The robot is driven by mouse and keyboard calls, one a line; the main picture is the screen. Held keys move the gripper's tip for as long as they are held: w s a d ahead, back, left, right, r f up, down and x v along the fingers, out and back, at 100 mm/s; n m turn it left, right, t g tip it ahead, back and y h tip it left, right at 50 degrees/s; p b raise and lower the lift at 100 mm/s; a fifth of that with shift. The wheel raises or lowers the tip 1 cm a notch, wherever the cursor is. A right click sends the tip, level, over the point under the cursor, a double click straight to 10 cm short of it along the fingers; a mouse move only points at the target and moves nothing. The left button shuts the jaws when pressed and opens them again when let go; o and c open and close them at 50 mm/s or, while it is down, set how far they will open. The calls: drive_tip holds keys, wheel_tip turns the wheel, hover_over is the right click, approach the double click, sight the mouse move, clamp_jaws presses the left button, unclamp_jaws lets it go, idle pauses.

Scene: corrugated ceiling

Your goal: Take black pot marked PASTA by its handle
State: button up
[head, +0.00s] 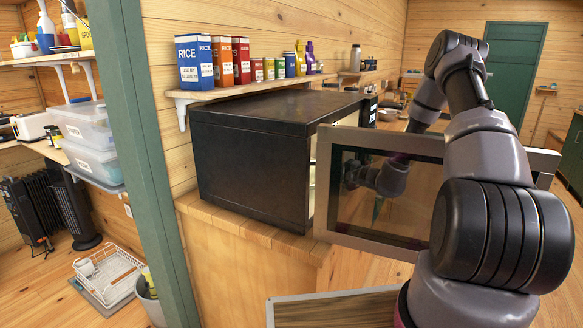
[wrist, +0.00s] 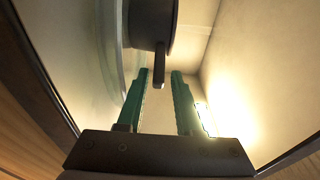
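In the wrist view, a black pot (wrist: 151,22) is inside a lit, pale-walled box, which appears to be the microwave. Its dark handle (wrist: 159,66) points toward me. No PASTA marking is visible on the part that shows. My gripper (wrist: 161,75) is open, with its two teal fingertips on either side of the handle. A gap shows on each side, so the fingers do not look closed on it. In the head view, the black microwave (head: 251,155) stands on a wooden counter with its door (head: 373,211) open. The pot and my gripper are hidden there.
The open door and its frame stand close to my arm. A shelf (head: 240,89) above holds several boxes, including a RICE box (head: 194,62), and bottles. A curved glassy edge (wrist: 112,50) lies left of the fingers. A green post (head: 147,140) stands left.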

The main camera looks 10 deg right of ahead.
sight(314, 161)
drive_tip(key=x, duration=0.4)
drive_tip(key=shift+a, duration=0.35)
clamp_jaws()
idle(1.1)
